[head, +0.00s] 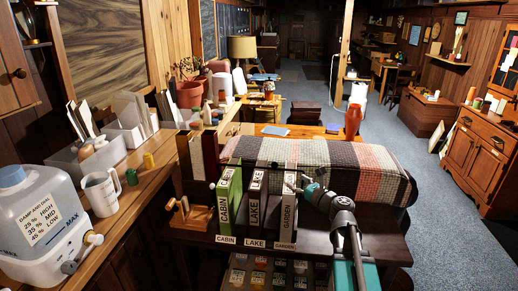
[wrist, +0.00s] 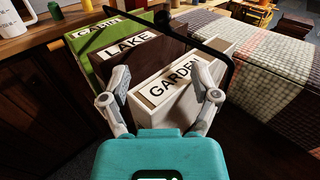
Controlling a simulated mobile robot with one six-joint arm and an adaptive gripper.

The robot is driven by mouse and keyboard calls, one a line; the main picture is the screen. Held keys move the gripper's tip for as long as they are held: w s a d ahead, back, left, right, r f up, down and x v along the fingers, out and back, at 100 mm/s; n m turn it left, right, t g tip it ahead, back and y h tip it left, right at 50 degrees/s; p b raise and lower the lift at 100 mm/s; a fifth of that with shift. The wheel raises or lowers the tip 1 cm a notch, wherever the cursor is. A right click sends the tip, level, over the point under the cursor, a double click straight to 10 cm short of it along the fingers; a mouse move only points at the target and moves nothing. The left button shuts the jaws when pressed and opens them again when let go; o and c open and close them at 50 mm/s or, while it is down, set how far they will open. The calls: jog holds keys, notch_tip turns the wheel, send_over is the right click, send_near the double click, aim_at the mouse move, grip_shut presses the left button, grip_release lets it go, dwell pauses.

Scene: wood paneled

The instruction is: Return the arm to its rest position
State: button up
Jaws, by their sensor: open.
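My gripper (wrist: 162,82) is open, with a finger at each side of the white GARDEN box file (wrist: 185,90) in the wrist view. I cannot tell whether the fingers touch it. In the head view my gripper (head: 300,188) is beside the upper part of the GARDEN file (head: 289,222), and its fingers are small and hard to make out. The dark LAKE file (head: 254,210) and the green CABIN file (head: 230,205) stand upright to its left. My arm comes in from the lower right.
A thin black rail (wrist: 229,70) passes close to the files. A checkered blanket (head: 330,160) lies behind and to the right. A bench at left holds a water jug (head: 40,225) and a white mug (head: 100,192). Open blue-grey floor (head: 455,235) lies to the right.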

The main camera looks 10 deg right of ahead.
jog(key=shift+s+a+f+n+g, duration=0.15)
jog(key=shift+a+n+g, duration=0.15)
jog(key=shift+a+n, duration=0.2)
jog(key=s+a+f+n+g+p, duration=0.2)
jog(key=s+a+f+n+g, duration=0.3)
jog(key=n, duration=0.3)
jog(key=s+a+f+n+g+p, duration=0.1)
jog(key=s+a+f+n+g, duration=0.2)
jog(key=a+n, duration=0.4)
jog(key=s+d+f+n+g+h+p, duration=0.1)
jog(key=s+f+n+g+h, duration=0.1)
jog(key=n, duration=0.5)
jog(key=s+d+f+n+g+h+p, duration=0.1)
jog(key=s+f+n+g+h+p, duration=0.1)
jog(key=s+n+g+h, duration=0.3)
jog(key=shift+s+d+n+g+h, duration=0.35)
jog(key=shift+s+n, duration=0.75)
jog(key=shift+s, duration=0.5)
